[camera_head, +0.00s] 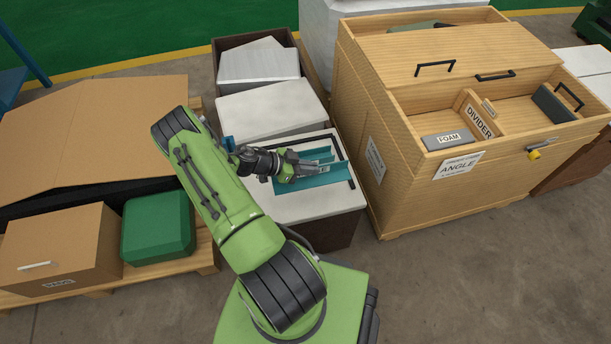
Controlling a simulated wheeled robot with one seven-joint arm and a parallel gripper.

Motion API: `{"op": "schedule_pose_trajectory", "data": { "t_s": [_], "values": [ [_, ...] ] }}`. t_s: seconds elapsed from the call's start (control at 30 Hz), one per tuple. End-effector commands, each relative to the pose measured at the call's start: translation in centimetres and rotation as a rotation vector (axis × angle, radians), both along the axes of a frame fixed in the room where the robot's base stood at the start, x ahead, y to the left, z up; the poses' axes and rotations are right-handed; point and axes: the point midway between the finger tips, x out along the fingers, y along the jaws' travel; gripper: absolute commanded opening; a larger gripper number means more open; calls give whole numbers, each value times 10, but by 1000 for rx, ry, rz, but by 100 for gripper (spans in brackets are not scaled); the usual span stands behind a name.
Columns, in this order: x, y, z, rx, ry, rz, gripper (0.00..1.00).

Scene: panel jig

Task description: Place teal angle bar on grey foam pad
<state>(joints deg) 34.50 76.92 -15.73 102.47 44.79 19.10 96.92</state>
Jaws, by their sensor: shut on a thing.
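The teal angle bar (308,181) is at the front white-topped box in the middle of the picture. My gripper (322,167) is over that white top and shut on the bar. Part of the bar is hidden behind the gripper. I cannot tell whether the bar touches the white top or is just above it. The grey foam pad (436,143), marked FOAM, lies in the left compartment of the wooden crate to the right, apart from my gripper.
The wooden crate (408,190) has raised walls, a divider (481,115) and a lid panel (455,52) with black handles. A dark block (552,104) stands in its right compartment. Cardboard boxes (55,250) and a green case (157,228) are on the left. Floor is clear at lower right.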

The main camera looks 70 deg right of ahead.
Motion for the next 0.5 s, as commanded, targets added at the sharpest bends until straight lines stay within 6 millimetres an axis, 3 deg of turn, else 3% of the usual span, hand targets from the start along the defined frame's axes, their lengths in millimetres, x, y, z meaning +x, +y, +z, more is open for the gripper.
{"op": "schedule_pose_trajectory", "data": {
  "t_s": [0.2,0.5],
  "values": [
    [-2,1,-52,3,2,-7,0],
    [-2,1,-97,2,3,-5,0]
  ]
}}
